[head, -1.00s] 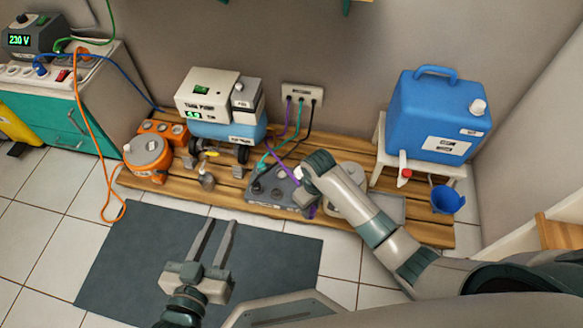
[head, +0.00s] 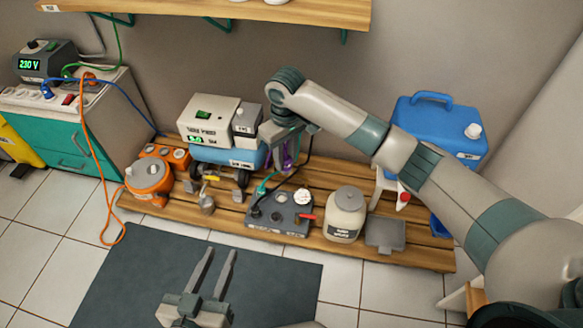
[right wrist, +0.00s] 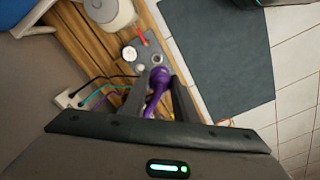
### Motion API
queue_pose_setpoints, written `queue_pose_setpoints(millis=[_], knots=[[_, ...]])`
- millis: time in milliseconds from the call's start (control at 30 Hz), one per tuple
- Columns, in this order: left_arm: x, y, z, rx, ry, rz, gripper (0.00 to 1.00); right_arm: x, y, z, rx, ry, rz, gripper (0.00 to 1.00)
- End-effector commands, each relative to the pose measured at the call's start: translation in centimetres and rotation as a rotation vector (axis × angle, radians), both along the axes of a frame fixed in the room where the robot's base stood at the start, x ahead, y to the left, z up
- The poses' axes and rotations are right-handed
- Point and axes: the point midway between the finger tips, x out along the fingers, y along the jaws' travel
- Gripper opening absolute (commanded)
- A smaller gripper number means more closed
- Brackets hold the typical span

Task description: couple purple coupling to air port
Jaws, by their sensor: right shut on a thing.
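My right gripper (right wrist: 158,90) is shut on the purple coupling (right wrist: 159,77), with the purple hose curving back from it between the fingers. In the head view this gripper (head: 289,150) is raised near the wall, right of the tank pump (head: 209,123), and a bit of purple hose shows below it. The grey unit (head: 280,214) lies lower on the wooden platform, apart from the coupling; it carries round fittings, a white-faced gauge and a red lever. I cannot tell which fitting is the air port. My left gripper (head: 219,262) is open and empty above the dark mat.
A white jar (head: 345,215) and a grey tray (head: 385,233) stand right of the unit. An orange canister (head: 149,176) is at the left and a blue water container (head: 437,125) at the right. A shelf (head: 215,10) overhangs at the top. Green and black cables hang behind the unit.

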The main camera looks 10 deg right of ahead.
Motion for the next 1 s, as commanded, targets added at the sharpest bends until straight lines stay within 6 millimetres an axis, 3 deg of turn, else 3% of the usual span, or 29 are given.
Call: queue_pose_setpoints(millis=[33, 267, 600, 800, 1000], knots=[[0.0, 0.0, 0.0, 0.000, 0.000, 0.000, 0.31, 0.8, -0.3, 2.1, -0.006, -0.010, -0.009, 0.03], [0.0, 0.0, 0.0, 0.000, 0.000, 0.000, 0.31, 2.0, -1.9, 10.0, -0.012, -0.010, -0.083, 0.03], [0.0, 0.0, 0.0, 0.000, 0.000, 0.000, 0.31, 1.4, -6.2, 21.3, -0.016, -0.008, -0.275, 0.03], [0.0, 0.0, 0.0, 0.000, 0.000, 0.000, 0.31, -0.1, -9.0, 26.7, -0.014, -0.001, -0.408, 0.03], [0.0, 0.0, 0.0, 0.000, -0.001, 0.000, 0.31, -1.4, -10.5, 29.6, -0.010, 0.009, -0.495, 0.03]])
